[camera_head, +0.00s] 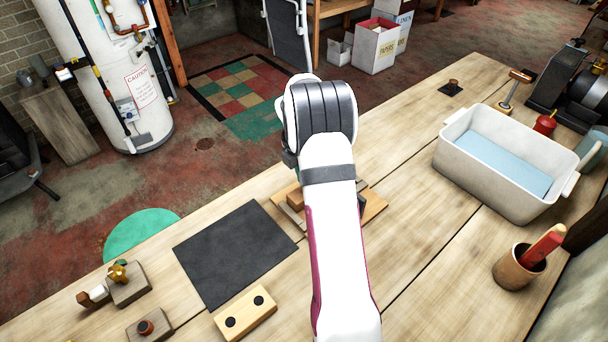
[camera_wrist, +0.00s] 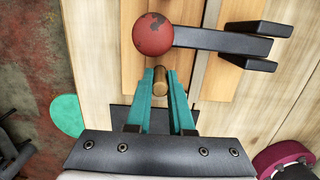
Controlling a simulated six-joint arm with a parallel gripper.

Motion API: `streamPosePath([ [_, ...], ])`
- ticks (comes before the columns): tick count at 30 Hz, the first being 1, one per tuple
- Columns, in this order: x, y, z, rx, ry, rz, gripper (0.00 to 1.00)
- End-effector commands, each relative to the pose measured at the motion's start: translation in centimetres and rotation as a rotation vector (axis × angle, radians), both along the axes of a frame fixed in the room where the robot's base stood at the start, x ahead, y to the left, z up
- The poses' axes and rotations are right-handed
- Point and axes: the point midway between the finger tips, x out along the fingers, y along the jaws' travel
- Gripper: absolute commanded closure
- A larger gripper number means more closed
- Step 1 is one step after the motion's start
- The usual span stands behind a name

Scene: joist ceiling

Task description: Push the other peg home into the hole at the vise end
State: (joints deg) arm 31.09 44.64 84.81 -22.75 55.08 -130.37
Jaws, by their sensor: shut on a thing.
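In the wrist view, my gripper (camera_wrist: 160,84) has its two teal fingers shut on a short tan peg (camera_wrist: 160,80). The peg's round end shows between the fingertips, above or at a wooden board (camera_wrist: 215,80). I cannot tell whether it touches the board or is in a hole. The same wooden fixture (camera_head: 374,207) shows partly behind my arm in the head view, where my fingers and the held peg are hidden. A red ball (camera_wrist: 152,33) on a dark forked bar (camera_wrist: 225,43) lies just beyond the fingertips. No hole beneath the peg is visible.
A dark mat (camera_head: 235,253) and a pale block with two dark holes (camera_head: 245,312) lie left of my arm. Small wooden blocks (camera_head: 128,285) stand at the bench's left. A white tub (camera_head: 510,165) and cup (camera_head: 518,271) stand right. Bare bench (camera_head: 420,215) lies between.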

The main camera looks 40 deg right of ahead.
Motion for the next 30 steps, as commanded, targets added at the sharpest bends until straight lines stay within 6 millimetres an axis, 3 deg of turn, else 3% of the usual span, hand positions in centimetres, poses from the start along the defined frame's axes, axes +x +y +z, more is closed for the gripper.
streamPosePath([
  [14, 0.0, 0.0, -1.5, 0.0, 0.0, -0.001, 1.0],
  [15, 0.0, 0.0, -1.5, 0.0, 0.0, 0.0, 0.78],
  [21, 0.0, 0.0, -1.5, 0.0, 0.0, 0.0, 0.45],
  [30, 0.0, 0.0, -1.2, -0.001, -0.001, 0.0, 0.45],
])
